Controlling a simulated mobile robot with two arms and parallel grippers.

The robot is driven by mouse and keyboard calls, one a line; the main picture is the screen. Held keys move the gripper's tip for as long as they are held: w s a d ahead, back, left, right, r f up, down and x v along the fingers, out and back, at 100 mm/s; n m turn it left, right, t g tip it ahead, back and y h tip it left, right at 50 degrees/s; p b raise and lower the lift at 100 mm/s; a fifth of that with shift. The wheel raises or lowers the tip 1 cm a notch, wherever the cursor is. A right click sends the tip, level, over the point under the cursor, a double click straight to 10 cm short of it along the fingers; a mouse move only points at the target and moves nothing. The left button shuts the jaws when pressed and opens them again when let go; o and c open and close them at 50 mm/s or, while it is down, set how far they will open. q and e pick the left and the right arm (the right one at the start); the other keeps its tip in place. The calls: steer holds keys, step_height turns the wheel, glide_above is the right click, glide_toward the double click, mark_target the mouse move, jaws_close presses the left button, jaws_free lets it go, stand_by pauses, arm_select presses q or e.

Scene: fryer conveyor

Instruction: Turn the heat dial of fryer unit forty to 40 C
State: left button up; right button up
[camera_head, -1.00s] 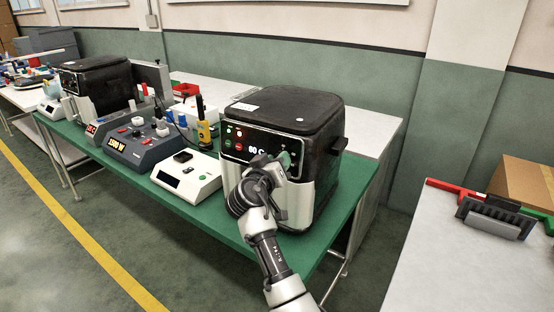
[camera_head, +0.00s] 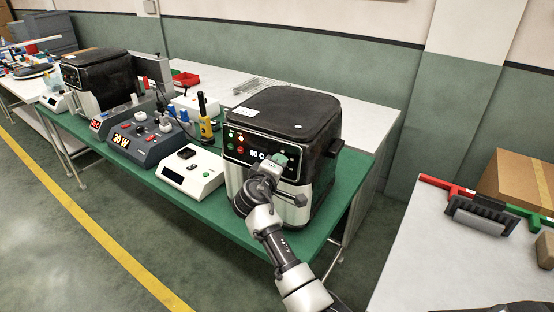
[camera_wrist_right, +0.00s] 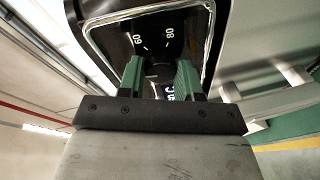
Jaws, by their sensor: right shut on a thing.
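The near fryer (camera_head: 290,110) is a black and silver box on the green-topped table. Its dark front panel shows a white readout (camera_head: 257,154) ending in C, with digits too small to read surely. My right gripper (camera_head: 279,163) is at the right part of this panel and covers the dial in the head view. In the right wrist view, its green fingers (camera_wrist_right: 160,82) are shut on the dark heat dial (camera_wrist_right: 158,71), with marks 60 and 80 on the panel beyond. The dial's pointer is not clear. My left gripper is out of view.
A second black fryer (camera_head: 98,80) stands at the far left. Between them are a dark control box (camera_head: 143,140), a white box with a display (camera_head: 190,172) and a yellow tool (camera_head: 206,128). A white table (camera_head: 440,245) with a brush and cardboard box is at the right.

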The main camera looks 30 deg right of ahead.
steer(key=shift+r+n+p, duration=0.1)
steer(key=shift+n+p, duration=0.25)
steer(key=shift+n, duration=0.05)
stand_by(0.4)
steer(key=o, duration=0.9)
steer(key=p+v, duration=0.3)
steer(key=v, duration=0.7)
steer(key=shift+s+a, duration=0.25)
